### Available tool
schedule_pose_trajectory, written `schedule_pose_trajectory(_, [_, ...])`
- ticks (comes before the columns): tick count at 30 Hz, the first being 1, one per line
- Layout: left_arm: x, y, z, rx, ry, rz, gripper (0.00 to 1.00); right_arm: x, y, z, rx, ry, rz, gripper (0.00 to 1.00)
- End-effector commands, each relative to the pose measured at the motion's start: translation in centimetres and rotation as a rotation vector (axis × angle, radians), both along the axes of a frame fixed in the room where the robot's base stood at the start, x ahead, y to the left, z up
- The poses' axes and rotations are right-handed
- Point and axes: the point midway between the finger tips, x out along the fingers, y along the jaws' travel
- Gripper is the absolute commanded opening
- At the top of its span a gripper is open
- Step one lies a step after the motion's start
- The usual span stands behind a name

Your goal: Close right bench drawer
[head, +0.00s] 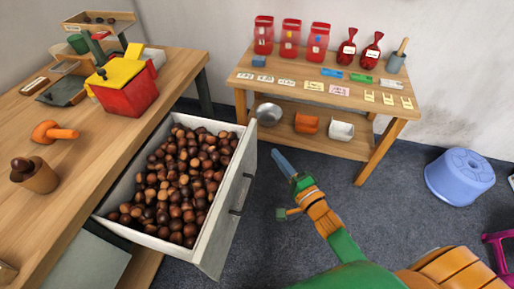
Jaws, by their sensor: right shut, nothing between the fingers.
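The bench drawer (222,225) is pulled open from the right side of the wooden bench (110,170). It is pale grey and heaped with brown chestnuts (180,180). Its front panel faces right and carries a dark bar handle (241,194). My right gripper (280,160) is shut and empty, with blue fingers pointing up and left. In the picture it is just right of the drawer front, near its far end, with a small gap between them. I cannot tell its height against the drawer. My left gripper is not in view.
A red box with a yellow top (125,85) and an orange scoop (53,132) are on the bench. A side table (320,95) with red bags and cards stands behind. A blue stool (459,178) is at the right. Grey floor is free beside the drawer.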

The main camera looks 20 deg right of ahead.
Motion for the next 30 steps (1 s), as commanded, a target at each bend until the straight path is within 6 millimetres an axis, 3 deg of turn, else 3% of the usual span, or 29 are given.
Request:
schedule_pose_trajectory(5, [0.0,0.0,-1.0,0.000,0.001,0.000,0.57,3.8,0.7,-0.1,0.001,-0.003,-0.001,0.00])
schedule_pose_trajectory(9, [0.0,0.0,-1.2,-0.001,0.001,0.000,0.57,5.0,2.7,-0.1,0.003,0.001,-0.001,0.00])
schedule_pose_trajectory(15, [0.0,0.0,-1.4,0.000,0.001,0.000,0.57,5.8,3.9,-0.1,0.000,0.002,-0.001,0.00])
schedule_pose_trajectory(30, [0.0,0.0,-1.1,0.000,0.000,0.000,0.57,5.8,4.0,0.0,0.000,0.003,-0.001,0.00])
